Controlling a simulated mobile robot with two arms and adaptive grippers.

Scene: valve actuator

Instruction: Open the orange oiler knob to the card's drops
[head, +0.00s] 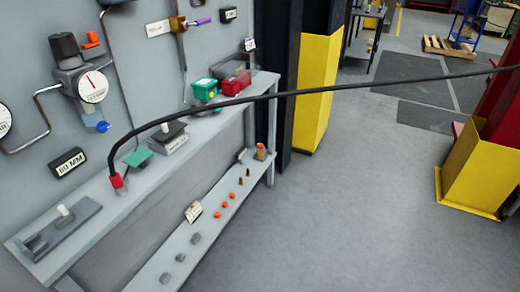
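A small orange knob (91,39) shows at the upper left on the wall panel, beside a black knob (64,47) on a grey unit. I cannot tell how far the orange knob is turned. A small white card (193,211) with dark marks stands on the lower shelf; its print is too small to read. Another small white tag (249,44) is higher up, near the panel's right edge, also unreadable. I cannot tell which one bears the drops. Neither of my grippers is in view.
A round gauge (93,87) and a blue knob (103,127) are below the orange knob. A black cable (330,90) crosses the view from a red plug on the upper shelf (120,207). Several small parts lie on the lower shelf (180,246).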

